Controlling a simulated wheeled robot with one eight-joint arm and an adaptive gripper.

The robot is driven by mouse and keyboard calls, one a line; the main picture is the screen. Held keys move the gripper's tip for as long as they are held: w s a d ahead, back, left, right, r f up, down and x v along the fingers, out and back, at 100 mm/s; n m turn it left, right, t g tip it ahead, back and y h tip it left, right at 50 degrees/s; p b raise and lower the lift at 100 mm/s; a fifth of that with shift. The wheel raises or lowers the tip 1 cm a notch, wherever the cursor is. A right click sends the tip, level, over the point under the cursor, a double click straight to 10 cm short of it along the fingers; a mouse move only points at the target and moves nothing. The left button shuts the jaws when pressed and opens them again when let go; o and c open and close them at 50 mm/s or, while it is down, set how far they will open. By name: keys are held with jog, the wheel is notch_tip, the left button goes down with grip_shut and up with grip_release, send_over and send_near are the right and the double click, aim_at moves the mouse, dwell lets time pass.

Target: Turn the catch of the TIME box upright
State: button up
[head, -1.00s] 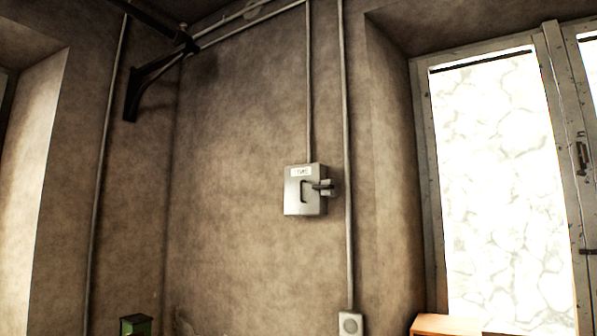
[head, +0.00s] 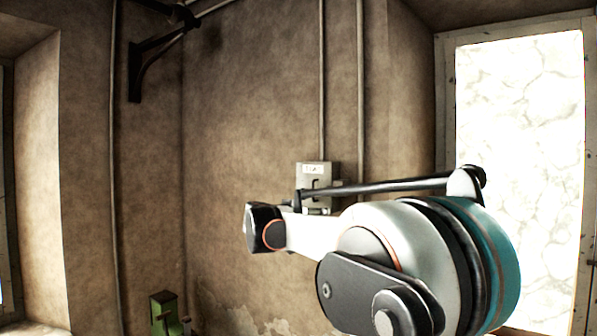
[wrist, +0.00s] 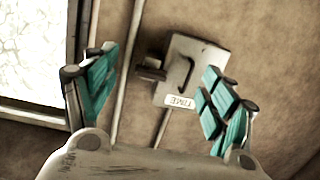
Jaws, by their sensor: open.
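The TIME box (wrist: 205,58) is a small grey wall box. Its white label (wrist: 180,101) reads TIME upside down in the wrist view. A dark bent handle or slot shows on its face, and the dark catch (wrist: 151,69) sticks out sideways past its left edge there. My gripper (wrist: 160,72) is open and empty, its teal-padded fingers spread to either side of the box in the picture. No touch with the box or catch shows.
Wall conduits (head: 361,95) run up near the box. A bright window (head: 518,150) is at the right. A black wall bracket (head: 142,65) is at upper left and a green object (head: 165,312) at lower left. The wall left of the box is bare.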

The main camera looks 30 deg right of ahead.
jog(key=w+d+r+m+h+p, duration=0.1)
jog(key=w+d+r+h+p, duration=0.1)
jog(key=w+d+r+p, duration=0.3)
jog(key=x, duration=0.4)
jog(key=p+x, duration=0.1)
jog(key=x, duration=0.2)
jog(key=s+x, duration=0.1)
jog(key=x, duration=0.3)
jog(key=shift+d+r+p, duration=0.3)
jog(key=shift+d+r, duration=0.1)
jog(key=shift+d, duration=0.15)
jog(key=c, duration=0.9)
